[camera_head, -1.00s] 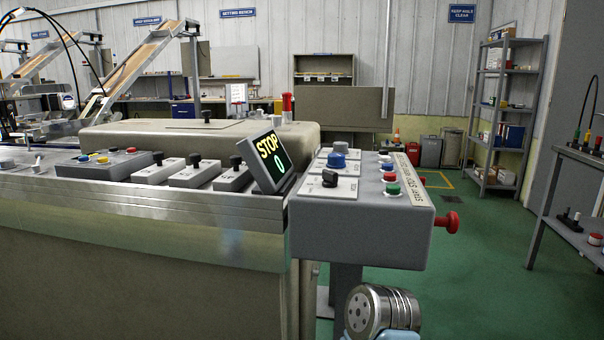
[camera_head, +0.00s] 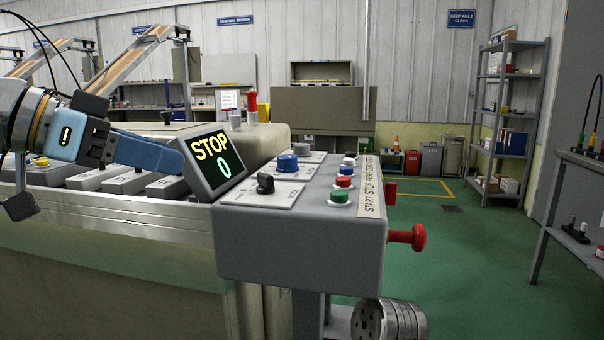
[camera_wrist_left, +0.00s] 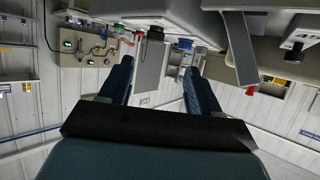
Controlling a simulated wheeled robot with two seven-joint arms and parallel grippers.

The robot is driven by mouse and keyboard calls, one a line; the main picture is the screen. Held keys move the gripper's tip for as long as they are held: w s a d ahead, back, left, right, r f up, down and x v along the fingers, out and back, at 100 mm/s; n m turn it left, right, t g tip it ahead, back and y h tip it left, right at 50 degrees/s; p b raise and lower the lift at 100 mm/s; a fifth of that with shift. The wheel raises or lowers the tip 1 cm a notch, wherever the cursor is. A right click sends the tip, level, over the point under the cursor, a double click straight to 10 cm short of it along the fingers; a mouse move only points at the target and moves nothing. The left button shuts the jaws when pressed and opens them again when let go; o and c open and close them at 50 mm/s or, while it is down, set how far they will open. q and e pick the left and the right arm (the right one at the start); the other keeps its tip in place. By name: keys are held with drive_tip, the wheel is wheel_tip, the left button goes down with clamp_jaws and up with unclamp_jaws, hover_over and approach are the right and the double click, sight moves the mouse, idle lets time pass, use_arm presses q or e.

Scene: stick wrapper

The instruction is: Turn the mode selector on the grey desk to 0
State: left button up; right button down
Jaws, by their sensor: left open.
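The grey desk (camera_head: 300,245) is a box-shaped control panel in the middle of the head view. The mode selector (camera_head: 265,183), a black knob, stands on a pale plate at its left front; its exact pointer direction is too small to tell. My left gripper (camera_head: 165,155) comes in from the left, behind and left of the tilted display, apart from the selector. In the left wrist view its two blue fingers (camera_wrist_left: 157,65) are spread with nothing between them. The display hides part of the fingertips in the head view. My right gripper is out of view.
The display (camera_head: 212,160) reads STOP 0 and stands close left of the selector. A blue knob (camera_head: 287,162) lies behind it. A red mushroom button (camera_head: 407,237) sticks out right. Open green floor lies right.

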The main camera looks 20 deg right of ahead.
sight(261, 176)
use_arm(q)
drive_tip(key=x, duration=0.9)
drive_tip(key=r+x, duration=0.1)
drive_tip(key=x, duration=0.3)
drive_tip(key=shift+s+d+f+b, duration=0.25)
drive_tip(key=shift+s+d+b, duration=0.1)
drive_tip(key=shift+d, duration=0.3)
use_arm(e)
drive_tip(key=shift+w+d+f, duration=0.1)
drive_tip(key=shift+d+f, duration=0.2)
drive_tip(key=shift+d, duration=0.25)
use_arm(q)
drive_tip(key=c, duration=1)
drive_tip(key=shift+c, duration=0.2)
